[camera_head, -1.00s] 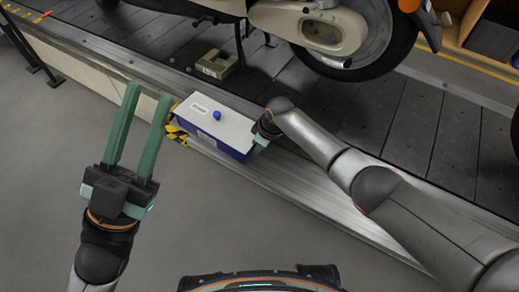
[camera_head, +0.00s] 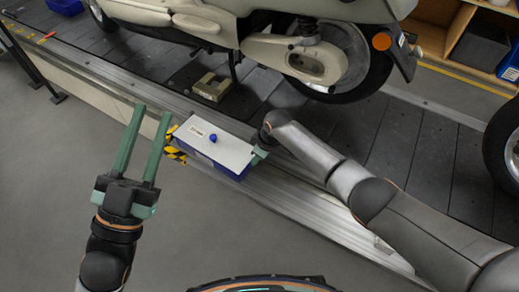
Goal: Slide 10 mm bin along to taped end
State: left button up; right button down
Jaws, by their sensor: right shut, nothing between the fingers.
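The bin (camera_head: 222,149) is a blue box with a pale grey lid, a white label and a blue knob (camera_head: 213,138) on top. It rests on the metal ledge beside the conveyor, its left end by the yellow-and-black tape (camera_head: 174,146). The label's text is too small to read. My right gripper (camera_head: 257,157) is shut at the bin's right end, its fingers partly hidden, and appears to touch it. My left gripper (camera_head: 148,110) is open and empty, its fingers pointing up, left of the tape and apart from the bin.
A scooter (camera_head: 300,50) stands on the dark slat conveyor (camera_head: 420,135) behind the bin. A beige block (camera_head: 210,87) lies on the slats under it. Shelves (camera_head: 459,35) stand at the back right.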

pick_arm(q)
jog(key=w+f+n+g+y+p, duration=0.2)
jog(key=w+f+n+g+y, duration=0.1)
jog(key=f, duration=0.9)
jog(key=shift+a+f+n+g+y, duration=0.3)
jog(key=shift+n+g+y, duration=0.2)
jog(key=shift+g+y, duration=0.3)
